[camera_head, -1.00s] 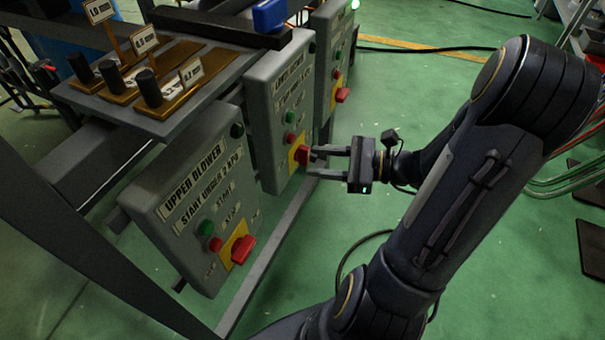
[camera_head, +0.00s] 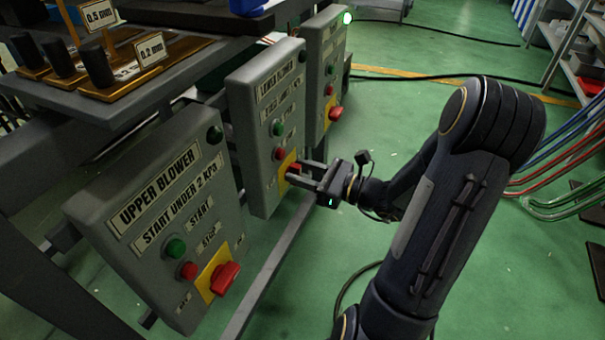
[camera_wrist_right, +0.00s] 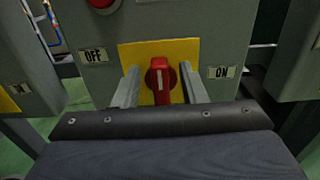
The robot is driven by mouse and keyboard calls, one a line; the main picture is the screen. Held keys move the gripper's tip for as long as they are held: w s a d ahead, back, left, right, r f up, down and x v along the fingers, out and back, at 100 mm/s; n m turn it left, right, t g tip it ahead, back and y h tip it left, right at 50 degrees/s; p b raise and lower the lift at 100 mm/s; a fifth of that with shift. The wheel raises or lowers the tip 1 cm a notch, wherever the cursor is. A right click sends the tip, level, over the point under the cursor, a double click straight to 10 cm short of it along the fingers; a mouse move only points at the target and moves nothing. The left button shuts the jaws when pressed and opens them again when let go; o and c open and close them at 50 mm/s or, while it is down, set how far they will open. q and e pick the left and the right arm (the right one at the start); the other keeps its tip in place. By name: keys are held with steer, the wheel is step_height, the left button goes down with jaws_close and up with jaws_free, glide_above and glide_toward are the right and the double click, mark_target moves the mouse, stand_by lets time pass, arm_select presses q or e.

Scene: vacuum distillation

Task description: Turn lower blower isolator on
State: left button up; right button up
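The lower blower box (camera_head: 262,120) is the middle of three grey control boxes in the head view. Its red isolator knob (camera_head: 292,170) on a yellow plate is partly hidden by my right gripper (camera_head: 300,171). In the right wrist view the red knob (camera_wrist_right: 161,80) stands upright between the OFF label (camera_wrist_right: 96,55) on the left and the ON label (camera_wrist_right: 222,72) on the right. The two fingers of my right gripper (camera_wrist_right: 162,88) are on either side of the knob, with a visible gap on each side. My left gripper is not in view.
The upper blower box (camera_head: 165,220) with its own red knob (camera_head: 224,277) is nearest. A third box (camera_head: 325,70) with a lit green lamp stands behind. Green floor is free around my right arm.

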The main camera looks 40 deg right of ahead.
jaws_close()
steer(key=shift+r+m+p, duration=0.15)
steer(key=shift+m+p, duration=0.15)
steer(key=shift+p, duration=0.4)
steer(key=shift+w+d+f+m+p, duration=0.1)
steer(key=shift+d+f+m+p, duration=0.15)
steer(key=shift+m+p, duration=2.75)
steer(key=shift+w+d+f+m+p, duration=0.2)
steer(key=shift+f+m+p, duration=0.15)
steer(key=shift+m+p, duration=2.6)
steer(key=shift+w+d+f+m+p, duration=0.1)
steer(key=shift+d+f+m+p, duration=0.15)
steer(key=shift+m+p, duration=2.75)
steer(key=shift+f+p, duration=0.1)
steer(key=shift+p, duration=0.25)
jaws_free()
